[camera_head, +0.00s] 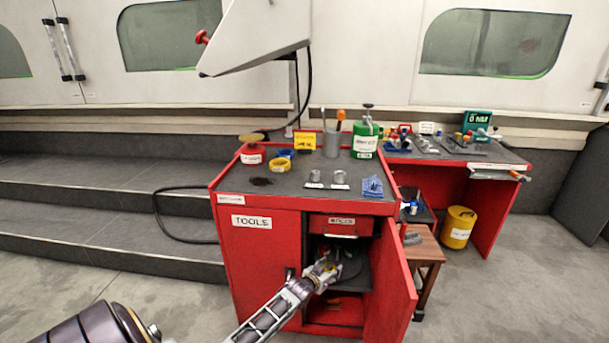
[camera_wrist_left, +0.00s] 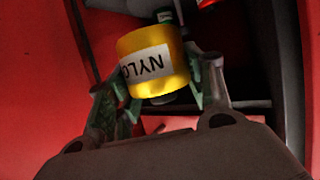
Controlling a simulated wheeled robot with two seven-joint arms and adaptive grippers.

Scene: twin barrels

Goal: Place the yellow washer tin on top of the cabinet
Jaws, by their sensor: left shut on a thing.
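The red cabinet (camera_head: 262,250) has a dark top (camera_head: 285,180) and an open right-hand door (camera_head: 397,285). My left gripper (camera_head: 325,268) reaches into the open compartment, below the drawer. In the left wrist view it is shut on a yellow tin (camera_wrist_left: 152,65), whose white label, partly visible, reads "NYLO" upside down. The tin sits between the fingers, still inside the cabinet. In the head view the tin is mostly hidden by the gripper and shadow. My right gripper is not in view.
The cabinet top holds a red tin (camera_head: 251,155), tape rolls, a yellow sign (camera_head: 304,142), a tool cup (camera_head: 332,143), a green canister (camera_head: 366,138) and a blue rack (camera_head: 372,187). Its front left is mostly clear. A wooden stool (camera_head: 426,247) stands beside the open door.

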